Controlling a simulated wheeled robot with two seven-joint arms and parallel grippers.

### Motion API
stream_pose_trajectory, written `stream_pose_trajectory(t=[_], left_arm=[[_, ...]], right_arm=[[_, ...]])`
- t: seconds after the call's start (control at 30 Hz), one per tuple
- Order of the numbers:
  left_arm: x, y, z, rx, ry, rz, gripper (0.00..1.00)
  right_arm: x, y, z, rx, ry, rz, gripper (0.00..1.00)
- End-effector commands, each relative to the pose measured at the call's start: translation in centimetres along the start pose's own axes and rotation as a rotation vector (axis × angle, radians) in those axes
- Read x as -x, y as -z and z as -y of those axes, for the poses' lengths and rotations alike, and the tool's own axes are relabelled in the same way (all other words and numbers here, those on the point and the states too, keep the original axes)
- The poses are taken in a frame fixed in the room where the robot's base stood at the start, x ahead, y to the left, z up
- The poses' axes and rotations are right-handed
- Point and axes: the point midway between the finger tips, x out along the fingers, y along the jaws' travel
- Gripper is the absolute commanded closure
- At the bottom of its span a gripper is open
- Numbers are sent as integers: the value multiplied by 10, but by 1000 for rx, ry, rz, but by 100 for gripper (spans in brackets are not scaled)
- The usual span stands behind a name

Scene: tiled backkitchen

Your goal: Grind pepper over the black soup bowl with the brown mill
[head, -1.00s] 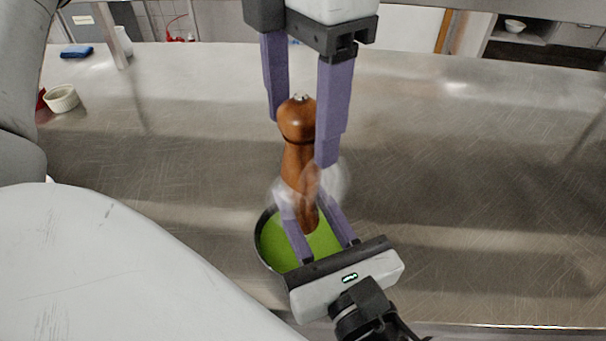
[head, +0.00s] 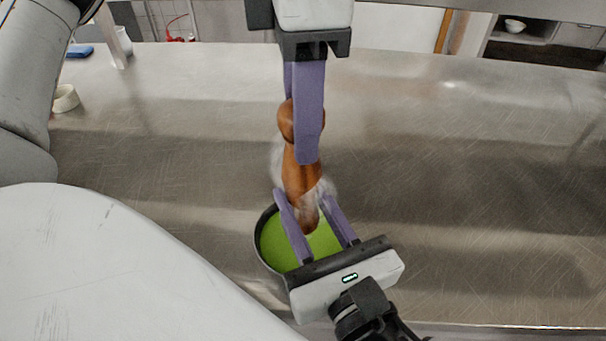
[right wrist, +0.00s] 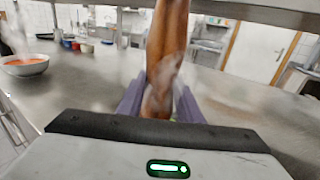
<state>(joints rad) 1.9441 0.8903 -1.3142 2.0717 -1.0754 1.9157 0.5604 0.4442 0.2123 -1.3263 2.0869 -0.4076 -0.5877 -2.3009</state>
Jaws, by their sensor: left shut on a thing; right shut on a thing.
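The brown pepper mill (head: 300,178) stands nearly upright above the black soup bowl (head: 257,241), its lower end over the green soup. My left gripper (head: 301,128), from above, is shut on the mill's round head; its near finger covers part of it and the far finger is mostly hidden. My right gripper (head: 304,196), from below, is shut on the mill's lower body, with a finger on each side. The mill (right wrist: 165,50) rises between its fingers in the right wrist view. Pale steam blurs the mill's lower part. The right gripper hides the bowl's near side.
The steel counter is clear to the right of the bowl. A small white dish (head: 66,98) and a blue cloth (head: 79,52) lie at the far left. In the right wrist view, a white bowl of reddish soup (right wrist: 25,65) stands at left.

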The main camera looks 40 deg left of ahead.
Motion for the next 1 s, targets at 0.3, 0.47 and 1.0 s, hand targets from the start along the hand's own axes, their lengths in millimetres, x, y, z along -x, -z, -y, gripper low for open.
stream_pose_trajectory(t=[0.3, 0.47, 1.0], left_arm=[[0, 0, 0, -286, -1, -1, 74], [0, 0, 0, -283, -1, -1, 74], [0, 0, 0, -939, 0, -3, 74]], right_arm=[[0, -2, 0, 1, -1, 3, 100], [0, -2, 0, 1, -1, 3, 100], [0, -1, 0, 1, -1, 3, 100]])
